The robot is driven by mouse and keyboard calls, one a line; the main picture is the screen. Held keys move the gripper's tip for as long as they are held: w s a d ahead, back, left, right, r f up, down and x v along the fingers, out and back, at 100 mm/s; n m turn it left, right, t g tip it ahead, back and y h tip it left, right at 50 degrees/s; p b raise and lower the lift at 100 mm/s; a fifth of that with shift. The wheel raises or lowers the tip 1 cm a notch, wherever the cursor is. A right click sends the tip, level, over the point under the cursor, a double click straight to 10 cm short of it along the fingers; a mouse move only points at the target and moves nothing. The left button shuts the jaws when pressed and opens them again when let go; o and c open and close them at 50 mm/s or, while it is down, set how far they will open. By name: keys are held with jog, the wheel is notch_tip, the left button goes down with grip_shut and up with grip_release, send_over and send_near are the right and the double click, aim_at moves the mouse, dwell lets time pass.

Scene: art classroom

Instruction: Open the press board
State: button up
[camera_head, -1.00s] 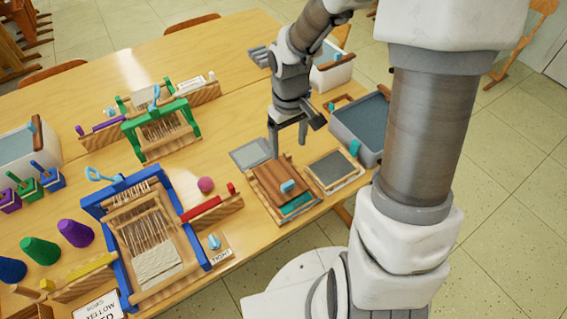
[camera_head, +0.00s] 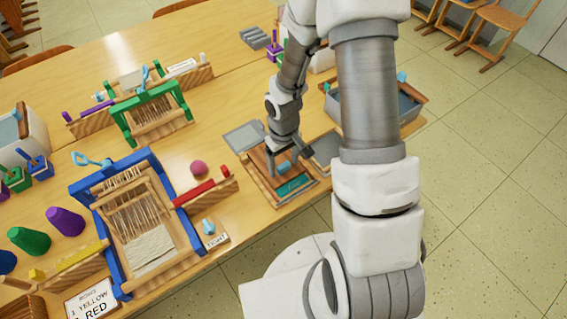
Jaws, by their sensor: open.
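The press board (camera_head: 255,163) is a brown wooden board with a light blue knob (camera_head: 283,168). It lies over a wooden frame near the table's front right edge, with a teal sheet (camera_head: 295,185) showing along its front side. My gripper (camera_head: 283,163) is open and low over the board, its fingers around or just beside the knob. It hides much of the board, and I cannot tell whether the fingers touch the knob.
A flat grey screen (camera_head: 244,137) lies behind the board. A second framed grey screen (camera_head: 325,148) lies to its right, partly behind my arm.

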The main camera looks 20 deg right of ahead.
jog(key=shift+f, duration=0.1)
jog(key=shift+c, duration=0.3)
grip_shut()
dwell(1.2)
